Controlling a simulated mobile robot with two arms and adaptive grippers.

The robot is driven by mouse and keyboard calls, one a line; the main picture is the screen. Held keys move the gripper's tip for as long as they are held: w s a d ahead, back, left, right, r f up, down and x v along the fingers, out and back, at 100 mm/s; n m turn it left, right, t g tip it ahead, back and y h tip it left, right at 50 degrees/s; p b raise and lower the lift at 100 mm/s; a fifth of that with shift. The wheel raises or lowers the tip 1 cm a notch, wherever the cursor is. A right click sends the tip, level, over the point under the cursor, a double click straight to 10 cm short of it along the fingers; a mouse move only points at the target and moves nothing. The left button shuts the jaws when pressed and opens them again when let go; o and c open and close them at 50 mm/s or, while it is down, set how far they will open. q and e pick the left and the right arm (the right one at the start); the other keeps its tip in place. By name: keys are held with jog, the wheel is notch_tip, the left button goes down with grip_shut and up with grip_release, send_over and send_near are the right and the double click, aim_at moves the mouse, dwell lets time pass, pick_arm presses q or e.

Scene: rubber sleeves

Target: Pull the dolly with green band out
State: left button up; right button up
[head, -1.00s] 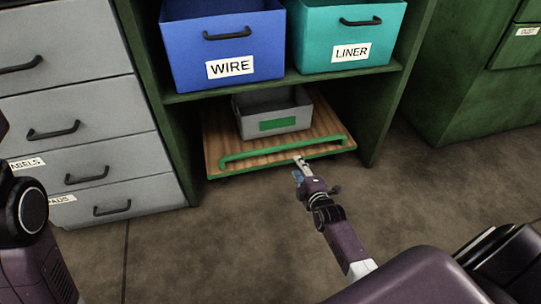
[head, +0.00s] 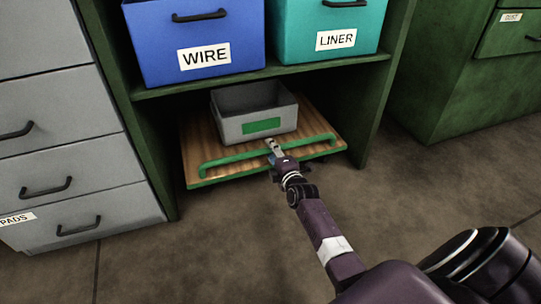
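The dolly is a low wooden board (head: 196,140) with a green front edge and a raised green bar (head: 228,160) along its front. It sits on the floor in the bottom bay of a green shelf, its front part jutting slightly from the opening. A grey bin (head: 229,129) with a green label rests on the board. My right gripper (head: 271,146) is at the middle of the green bar, its fingertips overlapping the bar in the picture. Its fingers are too small to show whether they are open or closed on the bar. My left gripper is out of view.
Above the dolly, a blue WIRE bin (head: 194,38) and a teal LINER bin (head: 327,30) stand on the shelf (head: 150,93). Grey drawers (head: 85,185) stand at the left and a green cabinet (head: 455,85) at the right. The floor (head: 220,240) in front is clear.

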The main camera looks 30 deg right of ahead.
jog(key=shift+w+d+f, duration=0.1)
jog(key=shift+w, duration=0.35)
grip_shut()
